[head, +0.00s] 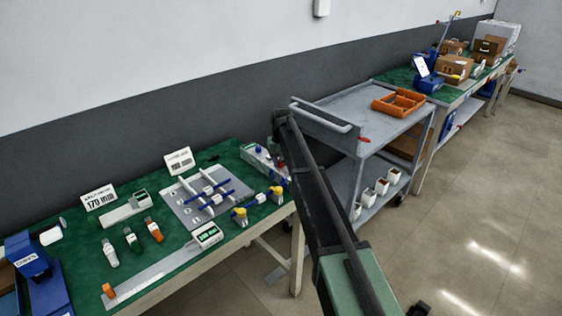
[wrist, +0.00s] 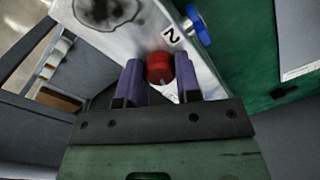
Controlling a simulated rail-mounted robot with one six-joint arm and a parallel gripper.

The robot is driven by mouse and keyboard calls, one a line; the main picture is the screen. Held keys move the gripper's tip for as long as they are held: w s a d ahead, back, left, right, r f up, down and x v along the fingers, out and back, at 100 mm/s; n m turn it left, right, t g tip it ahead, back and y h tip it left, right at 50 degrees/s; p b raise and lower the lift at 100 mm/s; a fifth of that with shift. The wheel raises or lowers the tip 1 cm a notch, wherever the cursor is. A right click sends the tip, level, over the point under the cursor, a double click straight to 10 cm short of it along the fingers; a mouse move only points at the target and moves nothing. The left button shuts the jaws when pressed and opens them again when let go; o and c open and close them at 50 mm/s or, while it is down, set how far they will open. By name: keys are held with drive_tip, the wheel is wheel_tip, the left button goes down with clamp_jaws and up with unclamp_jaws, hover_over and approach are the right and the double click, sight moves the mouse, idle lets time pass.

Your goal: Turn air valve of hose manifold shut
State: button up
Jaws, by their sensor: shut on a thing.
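In the wrist view, my gripper (wrist: 159,75) has its two purple fingers on either side of a round red knob (wrist: 159,67), shut on it. The knob sits on a white panel (wrist: 208,75) beside a printed "2". A blue knob (wrist: 199,25) stands at the panel's edge, apart from the fingers. No label in view tells which knob is the air valve. In the head view, a pale unit (head: 258,158) at the right end of the green table is partly hidden by my arm. My fingers cannot be made out there.
A grey cart (head: 352,108) with an orange tray (head: 399,102) stands right of my arm. The floor at the right is clear.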

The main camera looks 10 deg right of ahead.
drive_tip(key=shift+n, duration=2)
drive_tip(key=o, duration=0.9)
drive_tip(key=shift+r, duration=0.1)
wheel_tip(320, 180, up, 11)
drive_tip(key=p, duration=1)
drive_tip(key=shift+d+f+p, duration=0.1)
drive_tip(key=shift+f+p, duration=0.1)
drive_tip(key=shift+p, duration=0.2)
